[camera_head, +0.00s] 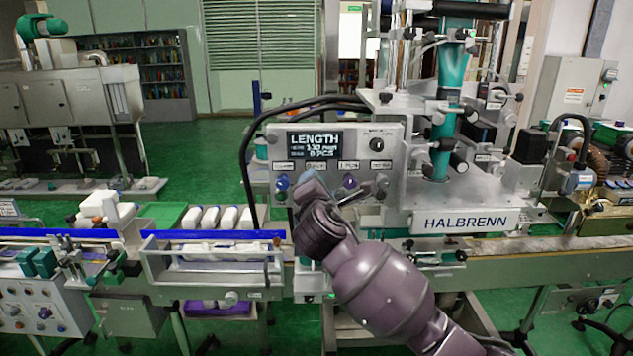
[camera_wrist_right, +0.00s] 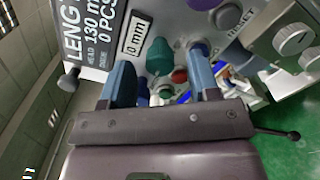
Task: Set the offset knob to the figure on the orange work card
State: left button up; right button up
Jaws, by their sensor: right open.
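The control panel (camera_head: 395,150) of the machine has a dark display (camera_head: 315,145) with LENGTH, a figure like 130 mm, and 0 PCS. No work card is legible. My left gripper is out of view.
A blue knob (camera_head: 282,183) and a purple knob (camera_head: 350,182) sit on the panel near my right gripper. The HALBRENN plate (camera_head: 465,223) juts out at the right. A conveyor (camera_head: 215,236) with white items runs to the left below the panel.

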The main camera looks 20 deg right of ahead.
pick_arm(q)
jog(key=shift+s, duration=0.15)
pick_arm(e)
jog(key=shift+x, duration=1)
jog(key=c, duration=0.9)
